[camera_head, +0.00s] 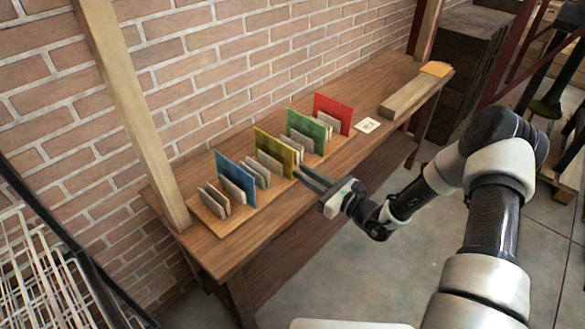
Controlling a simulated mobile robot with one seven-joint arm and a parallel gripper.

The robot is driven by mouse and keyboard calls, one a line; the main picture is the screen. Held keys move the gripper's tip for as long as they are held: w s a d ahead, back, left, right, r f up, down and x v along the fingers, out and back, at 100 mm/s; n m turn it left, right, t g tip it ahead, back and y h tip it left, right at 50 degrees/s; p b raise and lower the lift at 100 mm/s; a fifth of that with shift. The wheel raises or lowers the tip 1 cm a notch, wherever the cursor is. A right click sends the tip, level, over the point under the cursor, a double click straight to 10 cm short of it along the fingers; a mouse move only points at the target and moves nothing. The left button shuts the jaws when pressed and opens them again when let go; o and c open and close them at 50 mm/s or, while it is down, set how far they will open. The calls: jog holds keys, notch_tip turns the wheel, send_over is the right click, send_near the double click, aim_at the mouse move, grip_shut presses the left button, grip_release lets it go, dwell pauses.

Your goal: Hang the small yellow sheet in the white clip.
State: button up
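A small yellow-orange sheet (436,68) lies flat at the far right end of the wooden bench, by a pale wooden block. A larger yellow panel (275,152) stands upright in the rack on the bench. I cannot make out a white clip. A small white card-like piece (367,125) with faint marks lies flat on the bench, right of the red panel. My gripper (299,171) is at the bench's front edge, its fingers pointing left toward the rack near the yellow panel. Its fingers are too small to tell whether they are apart, and I see no sheet held.
The wooden rack (206,222) holds blue (236,178), green (306,131) and red (334,112) panels with several grey-beige plates between them. A long pale wooden block (408,97) lies at the bench's right. A brick wall stands behind, with a wooden post (130,100) at left.

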aim_at(285, 153)
jog(key=shift+x, duration=2.05)
jog(key=shift+c, duration=0.2)
grip_shut()
notch_tip(285, 153, up, 8)
jog(key=p, duration=0.5)
jog(key=shift+f, duration=0.2)
